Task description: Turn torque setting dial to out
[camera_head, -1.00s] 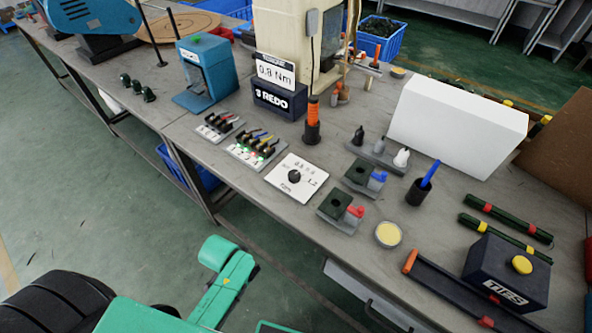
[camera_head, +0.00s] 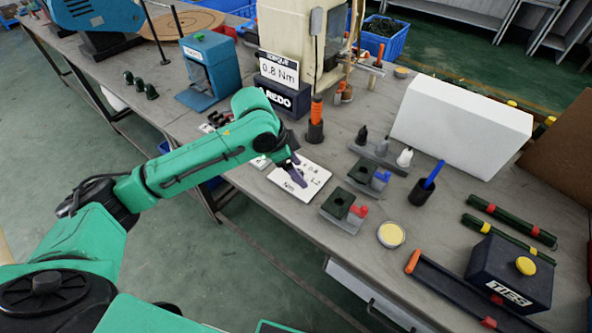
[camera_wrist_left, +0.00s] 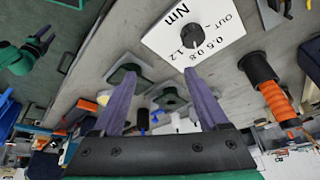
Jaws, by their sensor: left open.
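The white torque plate (camera_head: 308,190) lies on the bench. In the left wrist view its black round dial (camera_wrist_left: 192,36) sits in the middle of the plate (camera_wrist_left: 160,38), with the marks OUT, 0.5, 0.8, 1.2 and Nm around it. I cannot tell clearly which mark the dial points at. My left gripper (camera_head: 296,170) is over the plate and hides the dial in the head view. In the left wrist view its purple fingers (camera_wrist_left: 160,80) are apart with nothing between them, and the dial lies beyond the fingertips.
A sign reading 0.8 Nm (camera_head: 279,70) stands on a dark box (camera_head: 284,98) behind the plate. An orange-handled tool (camera_head: 316,112) stands upright nearby. To the right are dark green block fixtures (camera_head: 338,203) and a yellow-topped round tin (camera_head: 391,235).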

